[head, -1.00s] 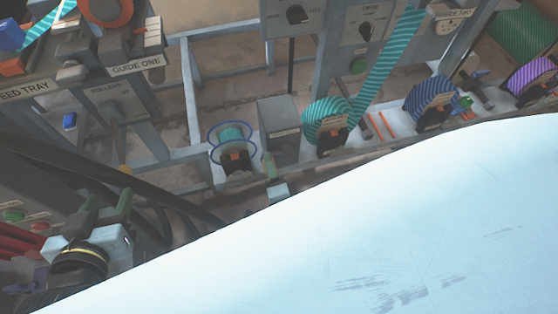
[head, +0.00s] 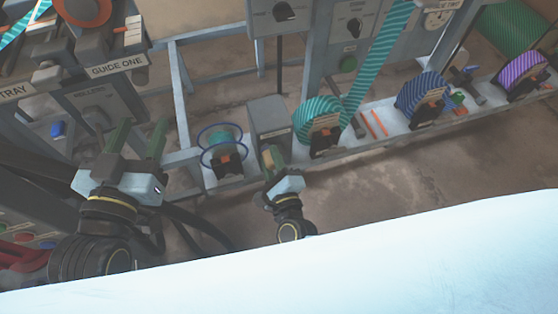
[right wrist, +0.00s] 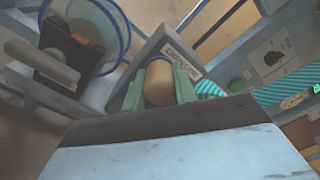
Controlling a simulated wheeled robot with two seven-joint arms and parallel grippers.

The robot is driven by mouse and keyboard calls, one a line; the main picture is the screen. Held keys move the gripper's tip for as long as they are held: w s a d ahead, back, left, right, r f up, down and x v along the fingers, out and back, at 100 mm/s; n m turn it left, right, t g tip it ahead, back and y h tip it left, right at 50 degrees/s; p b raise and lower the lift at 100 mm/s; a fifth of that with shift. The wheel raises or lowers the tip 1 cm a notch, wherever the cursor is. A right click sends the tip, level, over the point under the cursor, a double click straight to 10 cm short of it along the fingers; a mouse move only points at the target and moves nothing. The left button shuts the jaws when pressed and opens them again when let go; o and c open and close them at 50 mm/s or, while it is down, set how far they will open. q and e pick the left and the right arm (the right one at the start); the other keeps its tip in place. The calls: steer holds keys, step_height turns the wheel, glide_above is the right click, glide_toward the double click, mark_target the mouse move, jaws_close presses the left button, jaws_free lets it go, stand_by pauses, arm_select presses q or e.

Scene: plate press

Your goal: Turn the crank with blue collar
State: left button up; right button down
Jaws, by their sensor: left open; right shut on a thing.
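My right gripper (head: 272,158) is in front of the grey box (head: 269,120) beside the blue-rimmed spool (head: 222,143) in the head view. In the right wrist view its green fingers (right wrist: 158,88) are shut on a tan rounded handle (right wrist: 158,80).
A teal striped roll (head: 316,122), a blue striped roll (head: 422,96) and a purple roll (head: 524,75) stand along the rail to the right. The GUIDE ONE label (head: 118,66) is at upper left. Brown floor (head: 380,185) shows in front of the rail.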

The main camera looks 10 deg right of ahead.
arm_select(q)
steer(key=shift+d+r, duration=0.3)
arm_select(e)
steer(key=shift+w+d+r, duration=0.1)
steer(key=shift+r, duration=0.05)
steer(key=c, duration=1.3)
jaws_free()
steer(key=shift+o, duration=1)
arm_select(q)
steer(key=shift+w, duration=0.1)
steer(key=s+a+f+g+y+p, duration=0.2)
steer(key=s+a+f+g, duration=0.1)
steer(key=f+g, duration=0.4)
steer(key=shift+s+a+f+p, duration=0.2)
steer(key=shift+s+f+p, duration=0.3)
steer(key=shift+f, duration=1.15)
arm_select(e)
steer(key=s+d, duration=0.1)
steer(key=s, duration=1.2)
steer(key=shift+s+d, duration=0.15)
steer(key=shift+d, duration=0.05)
